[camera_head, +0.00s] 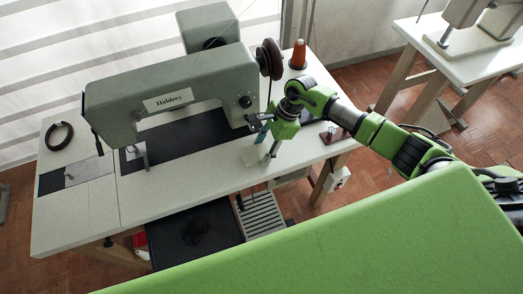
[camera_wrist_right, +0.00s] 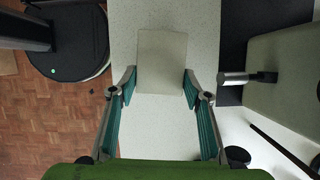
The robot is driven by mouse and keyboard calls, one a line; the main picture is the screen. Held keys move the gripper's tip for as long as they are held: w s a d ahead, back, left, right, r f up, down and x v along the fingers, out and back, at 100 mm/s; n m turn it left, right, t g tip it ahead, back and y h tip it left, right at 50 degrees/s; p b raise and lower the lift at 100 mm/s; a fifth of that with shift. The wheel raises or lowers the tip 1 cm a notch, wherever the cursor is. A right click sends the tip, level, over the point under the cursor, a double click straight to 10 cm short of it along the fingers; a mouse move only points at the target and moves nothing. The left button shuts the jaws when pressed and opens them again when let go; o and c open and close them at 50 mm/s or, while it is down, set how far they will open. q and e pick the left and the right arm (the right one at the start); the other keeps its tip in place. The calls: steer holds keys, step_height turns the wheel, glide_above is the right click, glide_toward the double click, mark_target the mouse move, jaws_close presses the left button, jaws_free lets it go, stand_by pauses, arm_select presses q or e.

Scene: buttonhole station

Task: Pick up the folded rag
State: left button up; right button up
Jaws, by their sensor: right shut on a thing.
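The folded rag (camera_wrist_right: 162,62) is a flat, pale beige rectangle over the white table top. In the right wrist view it sits between the fingertips of my right gripper (camera_wrist_right: 160,88), with a fingertip against each side edge. In the head view the rag (camera_head: 250,157) shows as a small pale patch near the sewing machine's right end, just below my right gripper (camera_head: 262,143). My right gripper is shut on the rag. I cannot tell whether the rag touches the table. My left gripper is not in view.
The grey-green sewing machine (camera_head: 170,95) stands close left of my right gripper, with its handwheel (camera_head: 270,59) behind. An orange thread cone (camera_head: 299,52) stands at the table's back right. A dark ring (camera_head: 59,136) lies at the left end. The white table's front strip (camera_head: 170,190) is clear.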

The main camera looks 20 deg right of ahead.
steer(key=shift+r, duration=0.3)
steer(key=s+d+r+b, duration=0.3)
steer(key=s+r+b, duration=0.3)
steer(key=s+r, duration=0.6)
steer(key=shift+s+d, duration=0.4)
steer(key=shift+s, duration=0.35)
steer(key=shift+o, duration=0.2)
